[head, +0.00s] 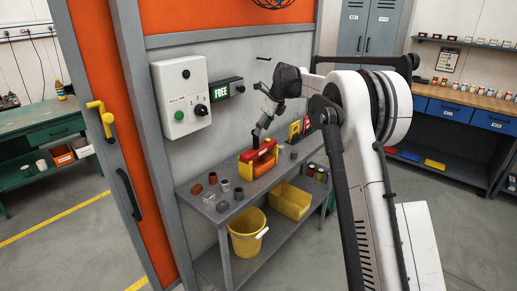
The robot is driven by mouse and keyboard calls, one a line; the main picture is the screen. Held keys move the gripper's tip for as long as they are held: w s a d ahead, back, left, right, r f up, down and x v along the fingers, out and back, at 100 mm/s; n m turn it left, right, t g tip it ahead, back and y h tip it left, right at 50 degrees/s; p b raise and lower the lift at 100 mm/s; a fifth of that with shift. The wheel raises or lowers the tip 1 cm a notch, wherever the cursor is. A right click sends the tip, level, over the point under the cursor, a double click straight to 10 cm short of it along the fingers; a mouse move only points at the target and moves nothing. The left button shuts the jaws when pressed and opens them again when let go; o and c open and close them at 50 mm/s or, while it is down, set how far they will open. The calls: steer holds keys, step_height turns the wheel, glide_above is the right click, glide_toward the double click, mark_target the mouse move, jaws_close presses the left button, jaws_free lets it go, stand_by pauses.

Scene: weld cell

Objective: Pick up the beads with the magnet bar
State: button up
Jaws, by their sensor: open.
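My gripper (256,139) is open and points down, its dark fingertips just above a red and yellow object (258,158) on the grey bench. I cannot tell whether the fingers touch it. This object has a red body and yellow end parts; whether it is the magnet bar or a holder for it is unclear at this size. I cannot make out any beads; they may be too small or hidden.
Several small blocks and cylinders, such as a rust-coloured one (212,178), stand on the bench (232,218) left of my gripper. A yellow bucket (247,240) and yellow bin (289,201) are below. A white button box (182,105) and FREE sign (222,89) are on the wall behind.

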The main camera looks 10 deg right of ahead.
mark_target(256, 142)
steer(key=shift+p+x, duration=0.45)
steer(key=shift+x, duration=3.65)
jaws_close()
